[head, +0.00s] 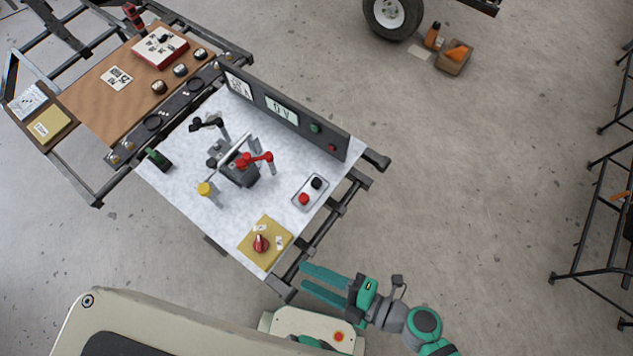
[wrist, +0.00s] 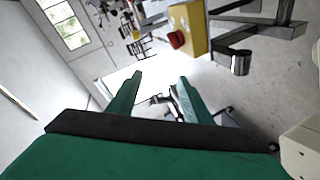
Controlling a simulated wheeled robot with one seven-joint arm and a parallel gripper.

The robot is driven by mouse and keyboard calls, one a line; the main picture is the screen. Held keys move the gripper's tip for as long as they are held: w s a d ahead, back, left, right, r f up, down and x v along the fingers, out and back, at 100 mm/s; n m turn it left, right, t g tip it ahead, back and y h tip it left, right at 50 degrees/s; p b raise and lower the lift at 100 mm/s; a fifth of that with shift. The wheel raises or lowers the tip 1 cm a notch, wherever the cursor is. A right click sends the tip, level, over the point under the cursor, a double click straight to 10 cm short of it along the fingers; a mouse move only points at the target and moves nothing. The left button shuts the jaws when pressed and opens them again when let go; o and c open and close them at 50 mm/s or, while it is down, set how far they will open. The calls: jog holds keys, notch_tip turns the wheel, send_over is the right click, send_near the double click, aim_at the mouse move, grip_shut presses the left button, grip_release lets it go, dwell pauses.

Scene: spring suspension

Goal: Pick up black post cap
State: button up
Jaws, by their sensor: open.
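The black post cap (head: 317,183) is a small dark round piece in a small grey tray (head: 323,192) on the white worktop, near its right edge. A red cap (head: 304,199) sits beside it in the same tray. My gripper (head: 303,276) is open and empty, off the front right edge of the bench and well apart from the tray. Its two teal fingers (wrist: 160,77) also show in the wrist view, with nothing between them. I cannot make out the black cap in the wrist view.
A yellow box with a red knob (head: 261,243) stands at the worktop's near corner and shows in the wrist view (wrist: 188,30). Red and black clamps (head: 256,160) stand mid-bench. A dark upright panel (head: 290,116) runs behind the tray. Bench rails (head: 324,233) jut out near my gripper.

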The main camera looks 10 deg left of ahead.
notch_tip(320, 180, down, 4)
jog(key=w+d+n+g+h, duration=0.2)
jog(key=w+n+g+h, duration=0.15)
jog(key=n+g, duration=0.45)
jog(key=n+t+h, duration=0.5)
jog(key=n+h, duration=0.6)
jog(key=n, duration=0.3)
send_over(316, 181)
jog(key=f, duration=0.3)
jog(key=shift+s+a, duration=0.15)
jog(key=shift+a, duration=0.1)
jog(key=shift+d+f, duration=0.2)
jog(key=shift+f, duration=1.15)
jog(key=shift+d+f, duration=0.15)
jog(key=shift+f, duration=1.15)
jog(key=shift+c, duration=0.6)
jog(key=c, duration=1)
